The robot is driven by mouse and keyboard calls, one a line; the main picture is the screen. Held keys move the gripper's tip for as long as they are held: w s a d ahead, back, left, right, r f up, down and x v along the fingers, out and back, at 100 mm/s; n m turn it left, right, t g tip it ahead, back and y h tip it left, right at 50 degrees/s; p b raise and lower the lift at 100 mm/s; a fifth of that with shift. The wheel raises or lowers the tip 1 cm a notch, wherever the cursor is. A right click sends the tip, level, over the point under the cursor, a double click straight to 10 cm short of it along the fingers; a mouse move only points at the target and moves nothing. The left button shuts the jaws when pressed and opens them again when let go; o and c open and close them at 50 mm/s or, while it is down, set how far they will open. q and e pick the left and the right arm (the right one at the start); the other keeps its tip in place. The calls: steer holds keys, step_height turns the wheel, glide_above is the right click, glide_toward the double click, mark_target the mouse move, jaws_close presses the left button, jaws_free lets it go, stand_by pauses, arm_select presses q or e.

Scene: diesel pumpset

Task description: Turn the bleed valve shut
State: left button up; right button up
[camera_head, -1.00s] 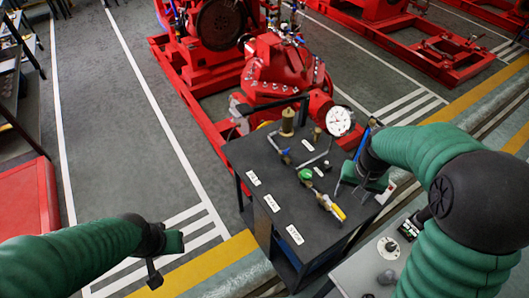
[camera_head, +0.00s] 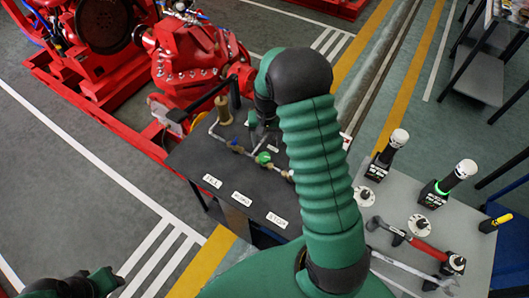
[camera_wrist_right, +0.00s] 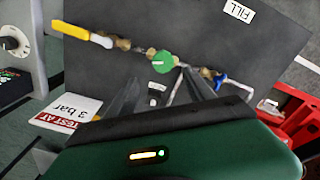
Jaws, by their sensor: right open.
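The black bench top (camera_head: 190,160) carries a line of brass fittings with several valves. A round green knob (camera_head: 263,157), which looks like the bleed valve, sits mid-line; it shows clearly in the right wrist view (camera_wrist_right: 163,62). My right gripper (camera_head: 258,130) is at the bench just behind the knob, partly hidden by my arm. In the right wrist view, its two grey fingers (camera_wrist_right: 161,84) are apart and empty, with the knob just beyond and between their tips; no contact is visible. My left gripper (camera_head: 105,282) is at the bottom left, its jaws unclear.
A yellow lever (camera_wrist_right: 70,30) and a blue handle (camera_wrist_right: 218,80) flank the knob. A brass cylinder (camera_head: 222,108) stands on the bench. Red pump machinery (camera_head: 190,60) stands behind.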

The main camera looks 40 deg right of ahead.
mark_target(264, 156)
steer(key=f, duration=0.4)
steer(key=shift+w+a+f, duration=0.15)
steer(key=shift+w+f, duration=0.1)
steer(key=shift+f, duration=0.15)
steer(key=shift+s+a+f, duration=0.1)
steer(key=shift+a+f, duration=0.15)
steer(key=shift+f, duration=0.3)
steer(key=shift+a+f, duration=0.2)
steer(key=shift+f, duration=0.35)
steer(key=shift+s+a+f, duration=0.1)
steer(key=shift+a+f, duration=0.05)
steer(key=shift+f, duration=0.1)
steer(key=shift+d+f, duration=0.15)
steer(key=shift+d, duration=0.1)
steer(key=shift+d+f, duration=0.1)
steer(key=shift+d, duration=0.15)
steer(key=c, duration=0.4)
steer(key=shift+c, duration=1.3)
steer(key=shift+a, duration=0.2)
jaws_close()
arm_select(q)
steer(key=shift+w+a+r, duration=0.1)
steer(key=shift+w+a, duration=0.2)
steer(key=shift+w, duration=0.05)
